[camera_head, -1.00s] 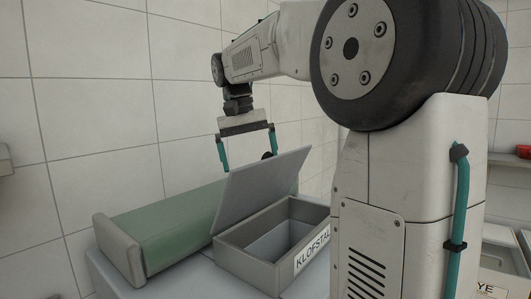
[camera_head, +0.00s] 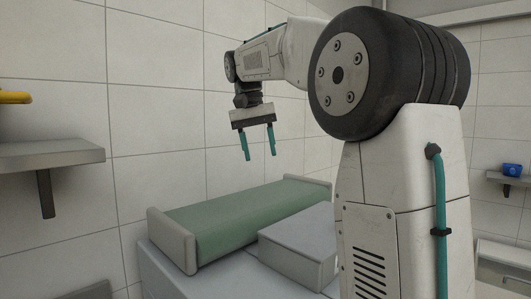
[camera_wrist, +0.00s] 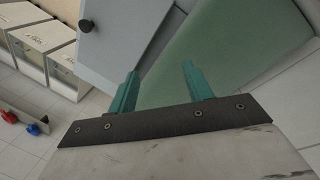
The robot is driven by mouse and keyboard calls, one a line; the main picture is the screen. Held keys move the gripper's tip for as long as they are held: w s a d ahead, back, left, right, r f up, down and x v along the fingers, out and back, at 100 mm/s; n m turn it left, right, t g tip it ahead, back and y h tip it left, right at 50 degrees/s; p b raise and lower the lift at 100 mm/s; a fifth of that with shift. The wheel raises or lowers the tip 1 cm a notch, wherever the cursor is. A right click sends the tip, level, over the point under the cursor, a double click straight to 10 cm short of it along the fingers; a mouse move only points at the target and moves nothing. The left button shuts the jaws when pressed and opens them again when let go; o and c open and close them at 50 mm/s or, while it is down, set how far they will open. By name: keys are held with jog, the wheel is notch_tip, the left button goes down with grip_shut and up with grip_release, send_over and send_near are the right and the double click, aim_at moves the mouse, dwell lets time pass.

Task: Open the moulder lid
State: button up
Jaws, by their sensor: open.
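The moulder (camera_head: 237,218) has a long green rounded body between grey end pieces. In front of it is a grey box whose lid (camera_head: 303,232) appears flat and shut; my arm hides its right part. In the wrist view the lid shows as a grey panel (camera_wrist: 122,28) with a black knob (camera_wrist: 86,25) at its edge, beside the green body (camera_wrist: 225,50). My gripper (camera_head: 260,158) is open and empty, its two teal fingers pointing down in the air above the moulder, apart from the lid. Both fingers also show in the wrist view (camera_wrist: 159,76).
A wall shelf (camera_head: 50,155) with a yellow thing on it is at the left. A small shelf (camera_head: 508,180) with a blue item is at the right. The tiled wall stands close behind the moulder. White bins (camera_wrist: 45,45) line the floor in the wrist view.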

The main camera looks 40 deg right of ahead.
jog(key=shift+w+d+r, duration=0.25)
jog(key=shift+w+d, duration=0.05)
jog(key=shift+w, duration=0.4)
jog(key=shift+w+d+r, duration=0.25)
jog(key=shift+w, duration=0.4)
jog(key=shift+s, duration=0.15)
